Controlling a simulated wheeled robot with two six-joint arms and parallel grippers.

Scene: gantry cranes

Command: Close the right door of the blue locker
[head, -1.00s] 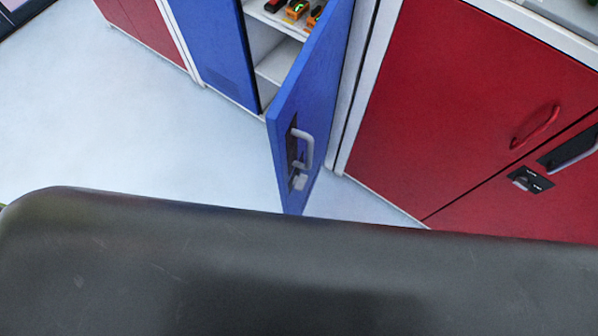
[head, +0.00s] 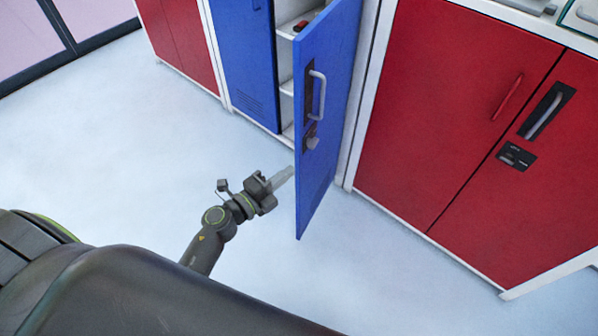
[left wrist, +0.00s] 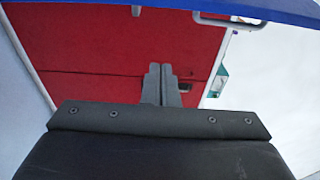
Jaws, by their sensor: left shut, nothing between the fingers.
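The blue locker's right door (head: 335,110) stands open and swings out toward me, with a grey bar handle (head: 317,95) and a latch below it on its outer face. The locker's left door (head: 245,62) is shut. My left gripper (head: 282,178) is shut and empty, pointing at the lower part of the open door from its left side. Whether the fingertips touch the door I cannot tell. In the left wrist view the shut fingers (left wrist: 160,85) show in front of red cabinet doors, and the blue door's edge (left wrist: 265,8) crosses the top. My right gripper is out of view.
Red cabinets (head: 440,110) with handles stand just right of the locker, and another red cabinet (head: 182,42) stands to its left. Shelves (head: 300,20) show inside the locker, with a small item on one. The pale floor (head: 130,140) is clear.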

